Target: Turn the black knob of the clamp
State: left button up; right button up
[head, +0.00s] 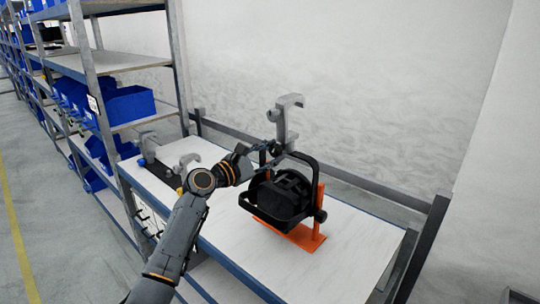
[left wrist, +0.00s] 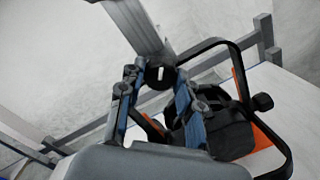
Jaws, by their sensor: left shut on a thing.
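The grey hook clamp (head: 283,118) stands upright on top of the black yoke of a par can (head: 285,195) on the table. In the left wrist view, the clamp (left wrist: 135,27) rises from the black knob (left wrist: 160,75), which has a white mark. My left gripper (head: 272,148) reaches in from the left at the clamp's base. In the left wrist view, the fingers of my left gripper (left wrist: 155,90) stand on either side of the knob, shut on it. In the head view the fingers largely hide the knob. My right gripper is not in view.
The par can rests on an orange stand (head: 304,236) on the white table (head: 345,262). More grey clamps (head: 186,162) lie at the table's far left end. Shelves with blue bins (head: 128,105) stand at the left. The table's front right is clear.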

pick_arm(q)
jog(key=o, duration=1.2)
jog(key=shift+c, duration=0.2)
jog(key=shift+a, duration=0.1)
jog(key=v, duration=1.2)
